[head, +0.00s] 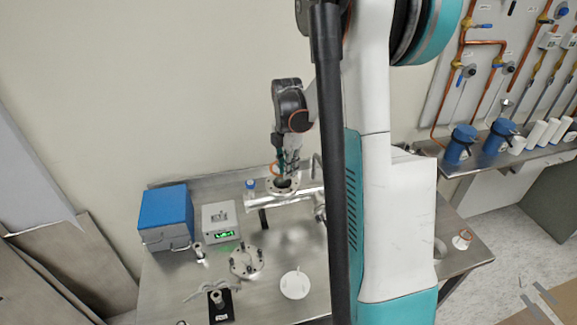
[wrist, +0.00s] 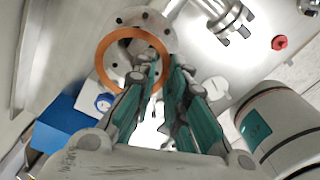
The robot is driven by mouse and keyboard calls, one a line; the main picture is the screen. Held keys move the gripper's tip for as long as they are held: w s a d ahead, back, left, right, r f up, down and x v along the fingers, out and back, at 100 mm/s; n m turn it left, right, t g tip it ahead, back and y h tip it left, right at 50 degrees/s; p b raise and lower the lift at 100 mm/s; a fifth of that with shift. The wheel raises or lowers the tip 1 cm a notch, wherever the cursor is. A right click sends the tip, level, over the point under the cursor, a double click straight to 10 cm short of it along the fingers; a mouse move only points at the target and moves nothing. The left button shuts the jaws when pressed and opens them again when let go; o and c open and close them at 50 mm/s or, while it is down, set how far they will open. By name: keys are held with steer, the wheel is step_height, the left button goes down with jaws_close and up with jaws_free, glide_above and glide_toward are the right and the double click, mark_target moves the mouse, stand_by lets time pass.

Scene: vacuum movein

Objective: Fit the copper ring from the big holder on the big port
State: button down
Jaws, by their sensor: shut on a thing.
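The copper ring (wrist: 112,37) is held between the fingertips of my gripper (wrist: 163,68) in the wrist view. It also shows as a thin orange loop (head: 274,169) beside my gripper (head: 284,168) in the head view. The ring appears over the round steel flange of the port (wrist: 152,18), which has bolt holes around its rim. In the head view this flange (head: 294,186) sits on the horizontal steel pipe, just below my fingertips. The ring looks off-centre from the flange in the wrist view. I cannot tell whether they touch. I cannot identify the big holder with certainty.
A blue box (head: 165,218) and a grey box with a green display (head: 221,221) stand left on the steel table. A bolted flange (head: 246,263), a white disc (head: 295,285) and a black-based stand (head: 221,306) are nearer.

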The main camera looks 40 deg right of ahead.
steer(key=shift+f+b, duration=1.5)
steer(key=shift+f, duration=0.9)
steer(key=shift+f+b, duration=0.45)
steer(key=shift+b, duration=0.1)
stand_by(0.4)
steer(key=c, duration=1.5)
jaws_free()
steer(key=shift+c, duration=0.2)
step_height(320, 180, up, 12)
